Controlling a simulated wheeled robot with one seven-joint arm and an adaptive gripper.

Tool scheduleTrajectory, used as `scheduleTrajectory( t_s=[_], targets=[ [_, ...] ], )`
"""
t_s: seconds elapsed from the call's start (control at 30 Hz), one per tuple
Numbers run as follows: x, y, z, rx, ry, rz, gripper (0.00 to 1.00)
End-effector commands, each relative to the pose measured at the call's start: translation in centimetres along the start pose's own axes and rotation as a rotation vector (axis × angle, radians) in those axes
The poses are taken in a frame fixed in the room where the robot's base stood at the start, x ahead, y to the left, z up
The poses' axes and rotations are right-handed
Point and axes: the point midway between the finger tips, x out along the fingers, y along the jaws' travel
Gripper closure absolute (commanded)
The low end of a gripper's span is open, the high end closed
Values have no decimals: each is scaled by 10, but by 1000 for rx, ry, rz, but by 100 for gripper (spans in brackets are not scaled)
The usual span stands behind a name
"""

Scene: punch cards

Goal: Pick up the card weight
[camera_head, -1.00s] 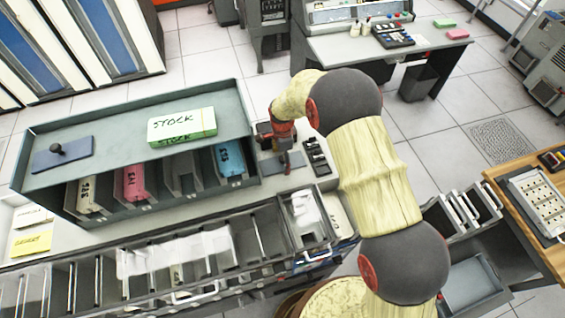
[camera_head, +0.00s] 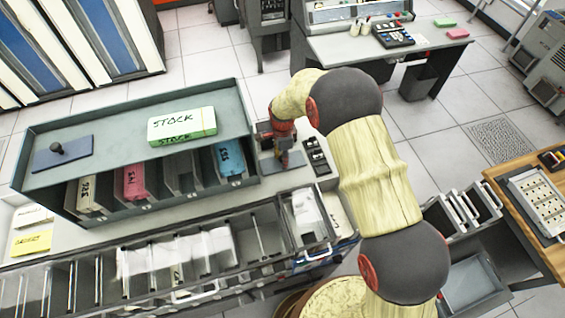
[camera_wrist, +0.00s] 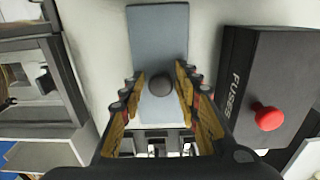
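A card weight, a flat blue-grey plate (camera_wrist: 160,28) with a round dark knob (camera_wrist: 160,80), lies on the light counter in the wrist view. My gripper (camera_wrist: 158,88) is open over it, with one finger on each side of the knob and gaps showing between. In the head view my gripper (camera_head: 283,155) points down at the counter, right of the green shelf unit, and mostly covers this plate (camera_head: 292,161). A similar blue-grey plate with a dark knob (camera_head: 57,149) lies on top of the shelf unit at the left.
A black FUSES box (camera_wrist: 262,85) with a red knob stands close to the right of the plate. The green shelf unit (camera_head: 100,118) carries a STOCK card pack (camera_head: 180,126). Open card bins (camera_head: 180,260) line the front. A black switch strip (camera_head: 316,156) lies right of my gripper.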

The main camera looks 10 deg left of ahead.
Motion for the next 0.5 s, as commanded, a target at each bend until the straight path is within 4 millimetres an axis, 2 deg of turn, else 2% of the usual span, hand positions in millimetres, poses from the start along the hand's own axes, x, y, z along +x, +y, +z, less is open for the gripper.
scheduleTrajectory(
  t_s=[0.5],
  targets=[
    [3,2,0,0,0,4,100]
  ],
)
